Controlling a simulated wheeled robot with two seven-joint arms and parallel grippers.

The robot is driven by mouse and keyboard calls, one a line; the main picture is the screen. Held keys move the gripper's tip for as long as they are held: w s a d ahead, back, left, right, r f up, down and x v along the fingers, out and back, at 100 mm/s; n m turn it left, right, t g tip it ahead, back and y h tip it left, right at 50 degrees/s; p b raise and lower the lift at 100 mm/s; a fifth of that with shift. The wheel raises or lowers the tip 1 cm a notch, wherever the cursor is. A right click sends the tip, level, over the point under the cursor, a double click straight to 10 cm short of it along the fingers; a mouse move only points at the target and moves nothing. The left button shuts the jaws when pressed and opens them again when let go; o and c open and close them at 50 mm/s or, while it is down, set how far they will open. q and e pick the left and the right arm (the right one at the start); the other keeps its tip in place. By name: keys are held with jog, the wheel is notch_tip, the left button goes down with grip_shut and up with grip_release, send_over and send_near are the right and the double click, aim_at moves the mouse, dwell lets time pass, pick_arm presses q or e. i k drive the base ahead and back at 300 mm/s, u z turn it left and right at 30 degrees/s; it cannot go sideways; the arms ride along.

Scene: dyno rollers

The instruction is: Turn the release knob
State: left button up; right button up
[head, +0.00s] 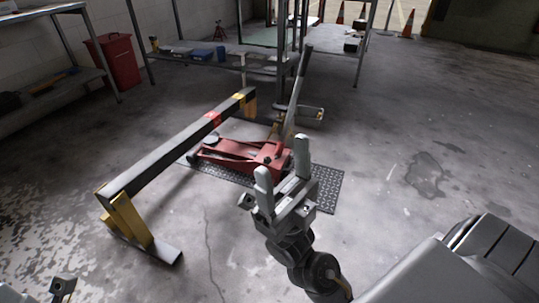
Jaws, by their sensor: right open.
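A red floor jack (235,154) sits low on a dark textured mat (328,190). Its long handle (298,90) leans up and slightly right from the jack's right end. I cannot make out a release knob; it is too small or hidden. My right gripper (282,168) is open, with its two fingers apart and pointing up in the picture. It appears in front of the jack's right end and the mat, with nothing between the fingers. Grey parts of my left gripper (60,287) show at the bottom left corner, mostly cut off.
A dark barrier bar (165,150) on yellow posts (128,220) stands left of the jack. Behind are metal shelves (215,57), a red bin (117,62) and orange cones (408,24). The concrete floor right of the mat is clear.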

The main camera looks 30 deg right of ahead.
aim_at(267, 160)
jog(key=z, duration=0.4)
jog(key=i, duration=1)
jog(key=u, duration=0.45)
